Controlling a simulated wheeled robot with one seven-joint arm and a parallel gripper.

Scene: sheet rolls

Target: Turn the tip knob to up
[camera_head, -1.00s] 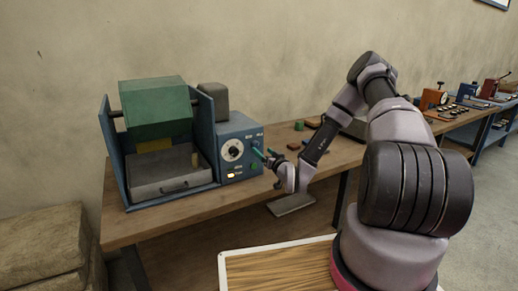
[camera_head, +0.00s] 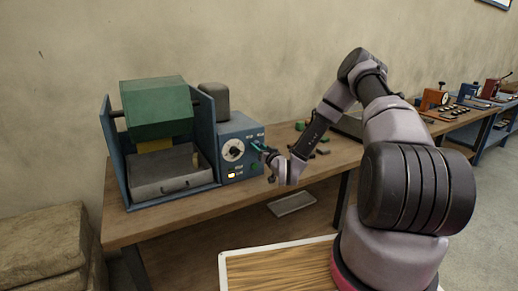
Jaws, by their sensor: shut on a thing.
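The blue machine (camera_head: 205,112) stands on the wooden bench, with a green drum block (camera_head: 157,108) at its upper left and a grey tray with a handle below it. Its blue control panel (camera_head: 239,128) carries a round white dial with a dark knob (camera_head: 233,150), small lit and green buttons below, and small labels I cannot read. My gripper (camera_head: 262,149) is at the right side of the panel, its teal fingertips shut on a small part there, which I take to be the tip knob. The fingers and hand hide that knob, so its setting cannot be read.
The wooden bench (camera_head: 150,222) has several small green and dark pieces lying right of my gripper. More benches with devices stand at the far right. A white-rimmed tray (camera_head: 285,268) is in front. Stacked tan blocks (camera_head: 45,250) are at lower left.

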